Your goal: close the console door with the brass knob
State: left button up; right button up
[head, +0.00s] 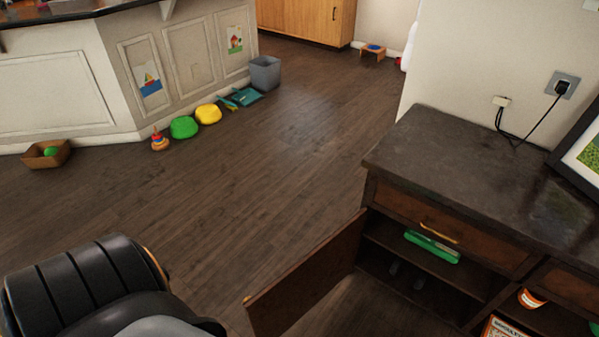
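The console (460,170) stands at the right, with a dark worn top and a brown wooden body. Its wooden door (310,278) is swung wide open, out toward the lower left, leaving the left compartment exposed. A small brass knob (247,299) shows at the door's free edge, near the bottom of the view. The lower part of the door is cut off by the picture's edge. Neither of my grippers shows in the head view.
A green case (432,246) lies on the shelf inside the open compartment. A drawer with a brass handle (439,232) is shut above it. An orange-and-white jar (531,298) stands in the compartment at right. The wood floor (250,180) left of the door is clear.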

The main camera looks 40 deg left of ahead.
aim_at(271, 312)
jog(key=j+z, duration=0.1)
jog(key=j, duration=0.3)
jog(key=j+z, duration=0.15)
jog(key=j, duration=0.3)
jog(key=k+j+z, duration=0.1)
jog(key=j, duration=0.3)
jog(key=k+j+z, duration=0.1)
jog(key=j, duration=0.3)
jog(key=k+j+z, duration=0.1)
jog(key=j, duration=0.3)
jog(key=k+j+z, duration=0.15)
jog(key=j, duration=0.25)
jog(key=j+z, duration=0.1)
jog(key=j, duration=0.3)
jog(key=k, duration=0.05)
